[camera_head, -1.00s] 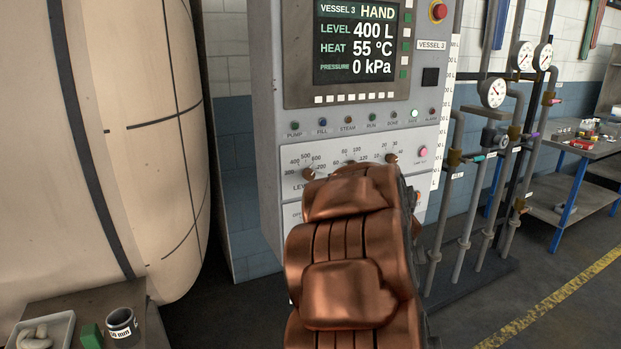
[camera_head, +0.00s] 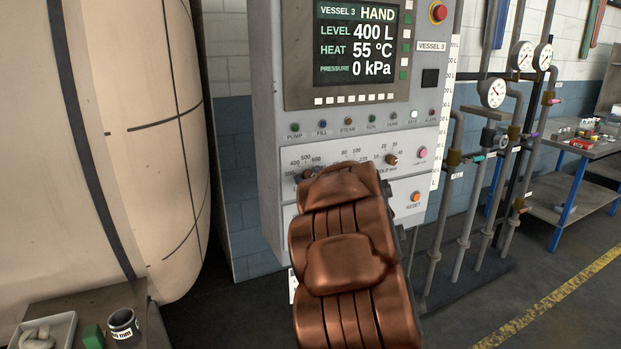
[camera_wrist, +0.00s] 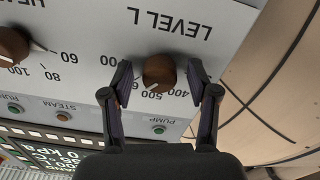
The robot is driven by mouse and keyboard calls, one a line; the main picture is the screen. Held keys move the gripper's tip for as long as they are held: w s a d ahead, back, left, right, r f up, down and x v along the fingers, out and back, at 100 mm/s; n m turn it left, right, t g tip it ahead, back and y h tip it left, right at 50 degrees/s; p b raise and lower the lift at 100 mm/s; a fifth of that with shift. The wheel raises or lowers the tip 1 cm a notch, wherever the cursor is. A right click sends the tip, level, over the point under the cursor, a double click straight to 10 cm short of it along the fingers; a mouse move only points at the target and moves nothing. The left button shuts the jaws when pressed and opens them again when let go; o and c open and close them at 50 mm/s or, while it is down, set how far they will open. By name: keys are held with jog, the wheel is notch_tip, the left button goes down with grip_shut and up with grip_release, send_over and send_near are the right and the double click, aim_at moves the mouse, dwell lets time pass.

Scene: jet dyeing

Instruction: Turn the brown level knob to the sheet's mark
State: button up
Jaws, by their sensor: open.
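The brown level knob (camera_wrist: 159,72) shows in the wrist view under the upside-down LEVEL L label, with its scale of 400, 500 and 600 around it. My gripper (camera_wrist: 160,82) is open, with one finger on each side of the knob and a visible gap at both sides. In the head view the knob (camera_head: 309,174) is mostly hidden behind my copper-coloured arm. The display (camera_head: 356,43) reads LEVEL 400 L, HEAT 55 °C, PRESSURE 0 kPa and HAND. I see no sheet that I can make out.
A second brown knob (camera_wrist: 12,46) sits left of the level knob in the wrist view. Another brown knob (camera_head: 391,160), a pink button (camera_head: 422,153) and an orange reset button (camera_head: 415,197) are on the panel. A red stop button (camera_head: 438,12) is above.

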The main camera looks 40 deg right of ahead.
jog(key=shift+c, duration=0.2)
grip_shut()
dwell(0.3)
jog(key=shift+f+n+b, duration=0.1)
jog(key=shift+n+b, duration=2.9)
jog(key=shift+n, duration=0.9)
